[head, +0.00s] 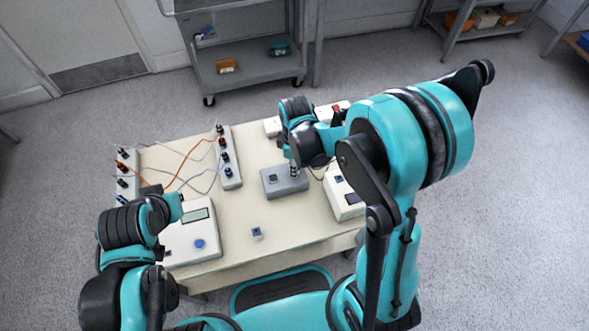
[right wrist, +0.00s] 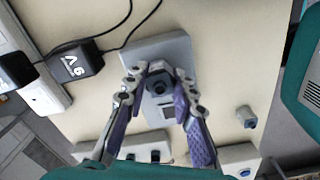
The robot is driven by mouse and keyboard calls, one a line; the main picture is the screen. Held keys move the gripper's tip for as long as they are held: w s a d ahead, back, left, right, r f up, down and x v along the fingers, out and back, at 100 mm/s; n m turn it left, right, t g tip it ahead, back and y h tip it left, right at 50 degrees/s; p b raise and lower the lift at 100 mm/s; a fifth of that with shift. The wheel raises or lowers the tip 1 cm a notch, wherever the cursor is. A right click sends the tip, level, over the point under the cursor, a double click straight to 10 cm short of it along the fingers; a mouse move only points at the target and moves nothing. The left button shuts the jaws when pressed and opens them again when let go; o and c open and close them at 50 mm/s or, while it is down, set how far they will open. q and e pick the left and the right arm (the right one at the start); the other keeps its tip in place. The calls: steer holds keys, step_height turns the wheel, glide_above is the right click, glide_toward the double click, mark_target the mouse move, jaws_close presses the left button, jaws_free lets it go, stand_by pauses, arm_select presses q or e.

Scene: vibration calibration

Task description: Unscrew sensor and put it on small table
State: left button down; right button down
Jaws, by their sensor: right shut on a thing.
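A grey block (head: 272,186) lies on the beige table, and it also shows in the right wrist view (right wrist: 176,48). My right gripper (head: 294,170) points down at the block's right part. In the right wrist view its two fingers (right wrist: 159,80) close on a small dark, round-topped sensor (right wrist: 158,87) standing on the block. The fingers hide the sensor's sides, and I cannot tell whether it is still threaded in. My left gripper (head: 160,200) is over the table's left side, and its fingers are too unclear to read.
The beige table (head: 300,228) has bare room at its front. A small grey piece (head: 257,233) stands there. A white box with a blue knob (head: 196,243) is at left, connector strips (head: 229,158) with cables behind it. Another white box (head: 342,193) is at right. A black adapter (right wrist: 75,62) lies beside the block.

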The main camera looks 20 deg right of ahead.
steer(key=shift+n, duration=0.8)
steer(key=n, duration=0.3)
steer(key=shift+n, duration=0.5)
steer(key=n+b, duration=0.1)
steer(key=n, duration=0.3)
steer(key=c, duration=1.2)
jaws_free()
